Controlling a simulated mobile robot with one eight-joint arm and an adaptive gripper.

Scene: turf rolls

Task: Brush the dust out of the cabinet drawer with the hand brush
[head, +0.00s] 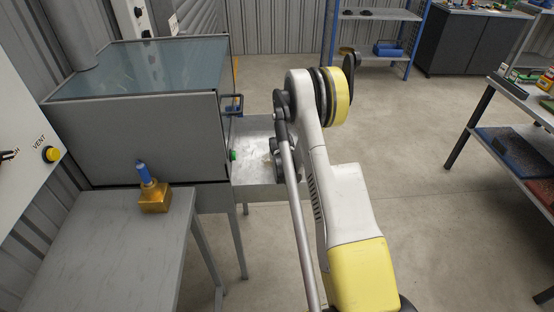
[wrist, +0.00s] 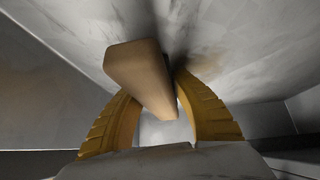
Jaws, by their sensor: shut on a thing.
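My gripper (wrist: 158,88) has its two yellow fingers closed on a tan, block-shaped piece, which I take to be the hand brush (wrist: 140,72). Its bristles are not visible. The brush is over or against a bare metal surface, and I cannot tell whether it touches. In the head view the drawer (head: 252,139) is a shiny metal tray standing out from the right side of the grey cabinet (head: 150,137). My arm reaches over it and hides its right part and most of the gripper. A brownish smudge (wrist: 207,64), possibly dust, lies on the metal right of the brush.
A grey table (head: 110,245) at the front left holds a brass-coloured block with a blue handle (head: 154,198). A blue-framed shelf (head: 375,17) and a dark workbench (head: 465,42) stand at the back. Another shelf (head: 520,110) is at the right. The floor between is clear.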

